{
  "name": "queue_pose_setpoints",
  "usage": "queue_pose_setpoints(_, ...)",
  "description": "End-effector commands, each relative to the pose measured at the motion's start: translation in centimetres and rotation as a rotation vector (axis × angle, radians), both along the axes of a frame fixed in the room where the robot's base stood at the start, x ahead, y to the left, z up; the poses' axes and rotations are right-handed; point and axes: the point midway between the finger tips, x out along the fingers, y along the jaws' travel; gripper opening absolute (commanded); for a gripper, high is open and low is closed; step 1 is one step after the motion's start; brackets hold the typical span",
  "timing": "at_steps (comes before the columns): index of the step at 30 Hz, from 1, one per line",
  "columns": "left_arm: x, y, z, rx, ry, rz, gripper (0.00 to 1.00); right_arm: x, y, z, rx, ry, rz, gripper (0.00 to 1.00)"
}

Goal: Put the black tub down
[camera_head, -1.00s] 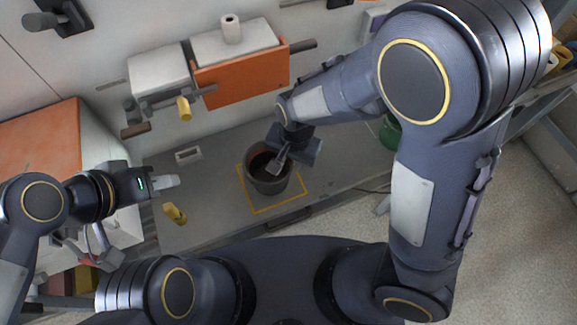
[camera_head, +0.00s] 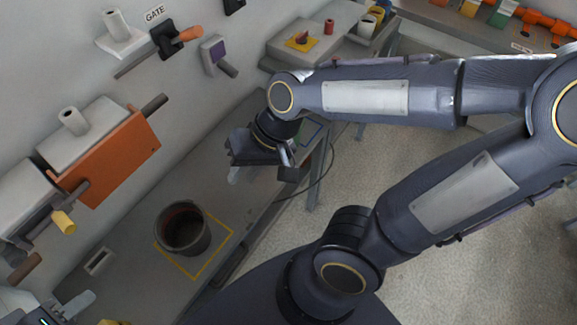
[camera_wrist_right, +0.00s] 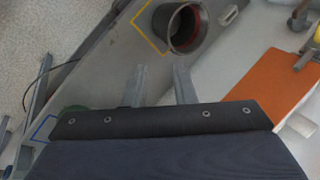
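The black tub (camera_head: 183,228) stands upright on the grey bench, at the yellow square outline (camera_head: 223,247). It hides the outline's upper-left part, so I cannot tell whether its whole base is inside. It also shows at the top of the right wrist view (camera_wrist_right: 183,30), with a reddish-brown inside. My right gripper (camera_head: 262,174) is to the right of the tub, clear of it. Its two fingers are apart and empty in the right wrist view (camera_wrist_right: 160,85). My left gripper (camera_head: 77,303) is at the lower left edge, left of the tub and partly out of view; its opening is unclear.
An orange panel (camera_head: 108,160) is on the wall side, left of the tub, with a yellow-ended handle (camera_head: 64,222) near it. A blue outline (camera_head: 311,133) lies further along the bench. A cable (camera_head: 325,178) hangs off the bench's right edge, above open floor.

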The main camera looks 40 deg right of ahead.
Motion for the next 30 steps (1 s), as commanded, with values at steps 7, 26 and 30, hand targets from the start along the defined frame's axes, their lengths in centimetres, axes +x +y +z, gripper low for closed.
queue_pose_setpoints(7,0.0,0.0,0.0,0.0,0.0,0.0,0.36,-4.6,-5.1,2.4,-0.092,-0.27,0.021,0.24)
queue_pose_setpoints(26,0.0,0.0,-0.1,0.0,0.0,0.0,0.36,-6.0,-6.1,2.4,-0.166,-0.339,0.036,0.24)
queue_pose_setpoints(30,0.0,0.0,-1.8,0.0,0.0,0.0,0.36,-6.0,-6.1,0.8,-0.166,-0.339,0.036,0.24)
